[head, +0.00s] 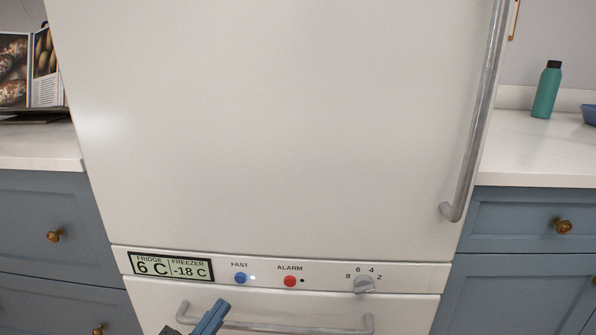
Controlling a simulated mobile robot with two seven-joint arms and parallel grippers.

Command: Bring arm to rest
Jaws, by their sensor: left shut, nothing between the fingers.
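My left gripper (212,318) shows at the bottom edge of the head view, left of the middle. Its blue-grey fingers are shut and empty. It is in front of the lower freezer door, over the left part of that door's horizontal handle (290,327); I cannot tell whether it touches. My right gripper is not in view.
The white fridge door (280,130) is shut, with a long vertical handle (476,120) at right. Blue cabinets and white counters flank it. A green bottle (546,92) and part of a blue bowl (589,114) stand at right, an open cookbook (45,75) at left.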

